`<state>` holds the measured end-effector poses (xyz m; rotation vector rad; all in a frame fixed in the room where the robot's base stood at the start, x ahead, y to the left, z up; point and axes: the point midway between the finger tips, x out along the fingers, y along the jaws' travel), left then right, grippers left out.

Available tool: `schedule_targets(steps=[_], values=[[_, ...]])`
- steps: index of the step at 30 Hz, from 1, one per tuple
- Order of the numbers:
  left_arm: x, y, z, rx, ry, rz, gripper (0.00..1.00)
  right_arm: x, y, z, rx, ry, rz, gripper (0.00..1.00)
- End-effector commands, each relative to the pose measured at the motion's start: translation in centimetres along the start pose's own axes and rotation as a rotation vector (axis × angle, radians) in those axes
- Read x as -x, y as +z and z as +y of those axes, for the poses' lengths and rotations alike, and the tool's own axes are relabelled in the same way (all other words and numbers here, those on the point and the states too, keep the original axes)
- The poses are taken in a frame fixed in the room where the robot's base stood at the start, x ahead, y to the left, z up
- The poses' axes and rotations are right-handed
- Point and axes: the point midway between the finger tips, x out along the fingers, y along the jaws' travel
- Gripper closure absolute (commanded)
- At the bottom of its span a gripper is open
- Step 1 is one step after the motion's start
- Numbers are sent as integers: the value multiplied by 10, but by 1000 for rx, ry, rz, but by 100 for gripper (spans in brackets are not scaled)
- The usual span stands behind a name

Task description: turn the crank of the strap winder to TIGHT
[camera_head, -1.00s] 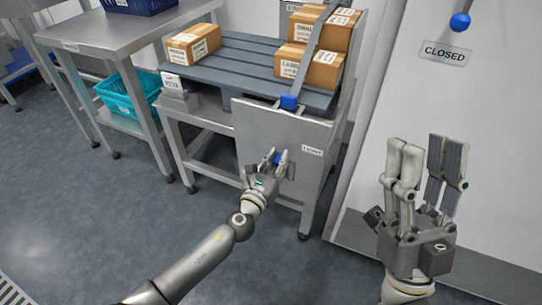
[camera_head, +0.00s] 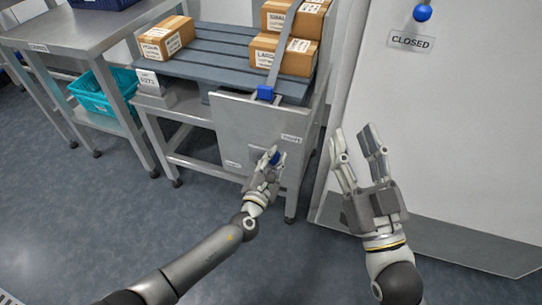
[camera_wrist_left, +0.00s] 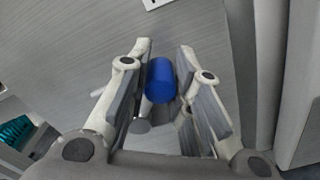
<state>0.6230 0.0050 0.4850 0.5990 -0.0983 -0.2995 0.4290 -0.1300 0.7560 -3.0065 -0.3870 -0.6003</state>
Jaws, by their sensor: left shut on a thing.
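The strap winder's crank has a blue knob (camera_head: 276,158), in front of a grey metal panel (camera_head: 240,125) on the packing stand. My left gripper (camera_head: 268,156) is shut on the knob. In the left wrist view the blue knob (camera_wrist_left: 160,80) sits between the two fingers, with part of the metal crank below it. A small label (camera_head: 291,140), apparently TIGHT, is on the panel's right, above and right of the knob. Another label (camera_head: 233,163), too small to read, is at lower left. My right gripper (camera_head: 355,132) is open and empty, right of the stand.
A grey strap (camera_head: 282,50) with a blue block (camera_head: 265,93) runs over cartons (camera_head: 285,55) on the slatted deck. Another carton (camera_head: 166,38) stands at left. A white door (camera_head: 440,130) marked CLOSED is at right. A teal basket (camera_head: 92,98) sits under the left table.

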Motion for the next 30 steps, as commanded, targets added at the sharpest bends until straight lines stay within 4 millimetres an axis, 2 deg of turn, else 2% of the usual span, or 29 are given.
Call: schedule_targets(steps=[1,16,17,21,30], values=[[1,1,-8,-6,-16,-2,100,0,1,0,1,0,-7,60],[2,0,-10,-17,-16,0,100,0,4,1,1,1,-20,60],[2,0,-10,-17,-16,0,76,0,4,1,1,1,-20,60],[2,0,-8,-18,-14,0,58,0,4,1,1,1,-19,60],[1,-1,-5,-20,-7,1,56,0,3,0,0,0,-17,60]])
